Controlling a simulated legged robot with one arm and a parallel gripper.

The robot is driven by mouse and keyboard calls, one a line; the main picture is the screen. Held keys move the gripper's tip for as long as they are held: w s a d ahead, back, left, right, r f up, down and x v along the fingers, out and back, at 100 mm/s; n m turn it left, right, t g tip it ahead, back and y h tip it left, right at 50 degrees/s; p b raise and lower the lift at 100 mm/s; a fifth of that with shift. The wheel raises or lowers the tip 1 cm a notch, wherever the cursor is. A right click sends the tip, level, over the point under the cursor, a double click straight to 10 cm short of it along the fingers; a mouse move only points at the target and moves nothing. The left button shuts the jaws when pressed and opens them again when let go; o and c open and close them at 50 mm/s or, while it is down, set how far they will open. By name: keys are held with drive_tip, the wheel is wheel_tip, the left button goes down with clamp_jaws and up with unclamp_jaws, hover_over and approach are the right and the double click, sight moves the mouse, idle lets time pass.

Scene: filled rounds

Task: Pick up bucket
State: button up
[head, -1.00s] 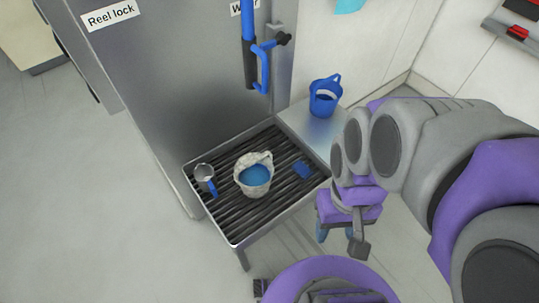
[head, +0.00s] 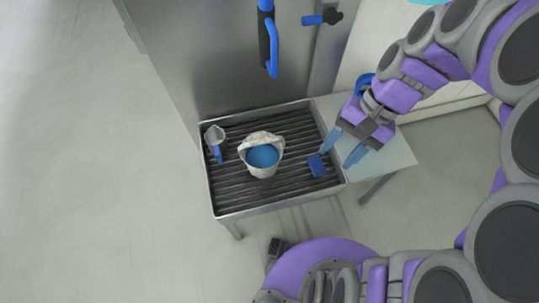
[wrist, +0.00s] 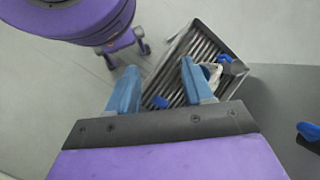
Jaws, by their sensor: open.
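A whitish bucket (head: 281,154) with blue contents stands upright on the slatted tray in the head view. A blue bucket (head: 365,82) stands at the back right, mostly hidden behind my arm. My gripper (head: 336,157) is open and empty, with its blue fingers pointing down near the tray's right edge. In the head picture it is right of the whitish bucket and apart from it. In the wrist view the open fingers (wrist: 158,66) point toward the tray, and a whitish shape (wrist: 212,72), probably that bucket, is partly hidden by the right finger.
The slatted tray (head: 232,206) has a raised metal rim. It also holds a grey scoop (head: 215,137) with a blue handle and a small blue block (head: 317,165) close to my fingers. A grey side table (head: 398,158) adjoins it. A metal cabinet (head: 215,65) stands behind.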

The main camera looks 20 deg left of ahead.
drive_tip(key=w+a+f+m+g+y, duration=0.15)
drive_tip(key=w+a+f, duration=0.25)
drive_tip(key=w, duration=0.4)
drive_tip(key=w+a+f+m+g+y, duration=0.1)
drive_tip(key=w+a+f+m+y, duration=0.2)
drive_tip(key=w, duration=0.4)
drive_tip(key=w+a+f+m+y+b, duration=0.1)
drive_tip(key=w+f, duration=0.4)
drive_tip(key=f, duration=0.2)
drive_tip(key=w+a+f+m+y, duration=0.2)
drive_tip(key=w+f, duration=0.2)
drive_tip(key=f, duration=0.3)
drive_tip(key=m+b, duration=0.2)
drive_tip(key=b, duration=0.1)
approach(267, 139)
drive_tip(key=shift+g+y, duration=0.25)
drive_tip(key=s+a+f, duration=0.2)
drive_tip(key=f, duration=0.1)
drive_tip(key=shift+s+a, duration=0.25)
drive_tip(key=shift+a, duration=0.15)
drive_tip(key=shift+w+a+b+x, duration=0.15)
drive_tip(key=shift+b+x, duration=0.25)
drive_tip(key=shift+x, duration=1.05)
drive_tip(key=shift+w+a+b+x, duration=0.15)
drive_tip(key=shift+b+x, duration=0.2)
drive_tip(key=shift+x, duration=1.1)
drive_tip(key=shift+d+r, duration=0.1)
drive_tip(key=shift+r, duration=0.05)
